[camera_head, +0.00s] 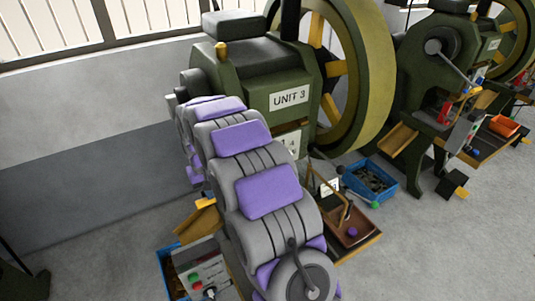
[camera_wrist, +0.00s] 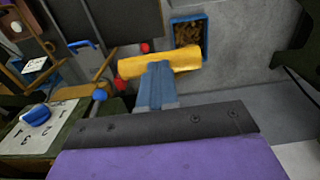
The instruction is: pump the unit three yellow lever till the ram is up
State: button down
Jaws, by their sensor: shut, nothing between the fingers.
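Unit three (camera_head: 275,85) is a dark green machine with a white "UNIT 3" plate and a large wheel, in the head view. In the wrist view, a thick yellow bar (camera_wrist: 185,60), which looks like the lever, lies across the picture just beyond my fingertips. My gripper (camera_wrist: 158,68) is shut with its blue-grey fingers together and empty. Its tips meet the bar's near edge in the picture; I cannot tell whether they touch it. In the head view my arm hides the gripper, and only a small yellow piece (camera_head: 205,203) shows beside it. I cannot make out the ram.
A blue bin (camera_wrist: 187,22) with brown contents lies beyond the bar. A white sheet and blue knob (camera_wrist: 36,115) are at left. In the head view, a control box (camera_head: 205,272) stands left of my arm; a blue crate (camera_head: 370,182) and brown tray (camera_head: 355,235) lie right.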

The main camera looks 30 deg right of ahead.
jog(key=shift+f, duration=0.1)
jog(key=shift+w+f, duration=0.1)
jog(key=shift+f, duration=0.55)
